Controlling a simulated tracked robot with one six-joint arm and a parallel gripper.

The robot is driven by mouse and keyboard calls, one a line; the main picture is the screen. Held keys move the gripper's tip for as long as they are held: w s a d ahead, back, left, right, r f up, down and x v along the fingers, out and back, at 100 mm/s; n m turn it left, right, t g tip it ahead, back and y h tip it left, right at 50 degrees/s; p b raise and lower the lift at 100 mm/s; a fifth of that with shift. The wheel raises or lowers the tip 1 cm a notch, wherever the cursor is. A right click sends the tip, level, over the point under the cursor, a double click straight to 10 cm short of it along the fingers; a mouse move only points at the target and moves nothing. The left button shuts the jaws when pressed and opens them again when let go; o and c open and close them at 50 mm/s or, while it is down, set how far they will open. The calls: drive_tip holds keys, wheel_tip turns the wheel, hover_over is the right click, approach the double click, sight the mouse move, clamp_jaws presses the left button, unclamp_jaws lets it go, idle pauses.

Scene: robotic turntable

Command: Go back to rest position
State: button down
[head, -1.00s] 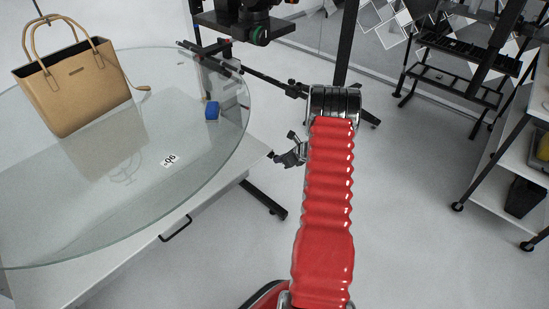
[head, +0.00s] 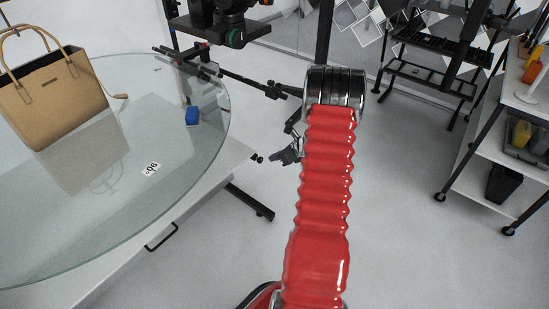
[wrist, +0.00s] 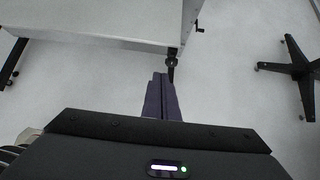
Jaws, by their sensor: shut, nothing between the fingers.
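My gripper (wrist: 161,97) points away from me in the wrist view, with its two dark fingers together and nothing between them. The floor and the edge of the turntable's base lie beyond it. In the head view my gripper (head: 285,156) shows in small part, to the left of my red-sleeved arm, which hides the rest. It is over the floor, to the right of the turntable (head: 120,226) and apart from it.
A camera rig (head: 232,25) stands behind. A shelf cart (head: 487,180) is at right. Open floor (head: 400,220) lies right of my arm.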

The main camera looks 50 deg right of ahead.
idle(0.4)
drive_tip(key=s+a+f+n+g+y, duration=0.1)
drive_tip(key=s+a+n+g+y, duration=0.1)
drive_tip(key=s+a+n, duration=0.35)
drive_tip(key=s+a+r+n+h, duration=0.1)
drive_tip(key=s+a+r+n, duration=0.4)
drive_tip(key=a+r+n, duration=0.4)
drive_tip(key=s+a+r+n+g+h, duration=0.1)
drive_tip(key=s+a+r+n, duration=0.4)
drive_tip(key=a+r+n, duration=0.5)
drive_tip(key=s+a+r+n, duration=0.5)
drive_tip(key=a+r+n, duration=0.5)
drive_tip(key=a+r, duration=0.6)
drive_tip(key=a, duration=0.5)
drive_tip(key=shift+s+a+h, duration=0.3)
drive_tip(key=shift+a+h, duration=0.1)
